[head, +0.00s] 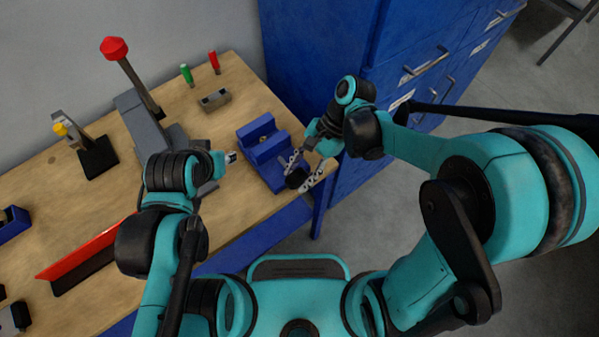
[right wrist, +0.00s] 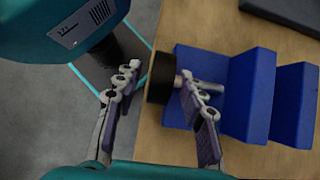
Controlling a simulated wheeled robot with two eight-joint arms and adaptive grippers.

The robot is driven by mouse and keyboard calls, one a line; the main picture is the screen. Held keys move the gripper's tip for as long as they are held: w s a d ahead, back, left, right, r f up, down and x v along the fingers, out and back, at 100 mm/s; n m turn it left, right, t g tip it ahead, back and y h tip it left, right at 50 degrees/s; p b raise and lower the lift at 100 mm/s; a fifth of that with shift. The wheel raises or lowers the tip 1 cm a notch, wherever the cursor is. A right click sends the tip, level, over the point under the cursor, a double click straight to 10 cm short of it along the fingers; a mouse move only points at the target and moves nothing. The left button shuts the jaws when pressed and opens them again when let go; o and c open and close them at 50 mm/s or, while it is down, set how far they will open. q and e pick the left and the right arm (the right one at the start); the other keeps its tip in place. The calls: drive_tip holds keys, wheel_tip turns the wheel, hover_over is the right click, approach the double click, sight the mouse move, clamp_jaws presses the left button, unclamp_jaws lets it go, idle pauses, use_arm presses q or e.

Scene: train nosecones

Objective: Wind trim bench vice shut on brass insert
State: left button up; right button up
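The blue bench vice (head: 264,150) stands at the right front edge of the wooden bench. A small tan spot shows between its jaws; I cannot tell whether it is the brass insert. The vice's black round knob (head: 295,179) points toward me; it also shows in the right wrist view (right wrist: 159,89). My right gripper (head: 303,171) is open, its two fingers apart on either side of the knob. In the right wrist view one finger overlaps the steel screw (right wrist: 207,87); contact is unclear. My left gripper (head: 229,158) is left of the vice, its fingers mostly hidden.
A grey press with a red-knobbed lever (head: 114,48) stands behind my left arm. A small metal block (head: 215,99) and green and red-handled tools (head: 187,74) are at the back. A red angled bar (head: 88,252) lies front left. Blue drawer cabinets (head: 390,70) stand right of the bench.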

drive_tip(key=v, duration=1.2)
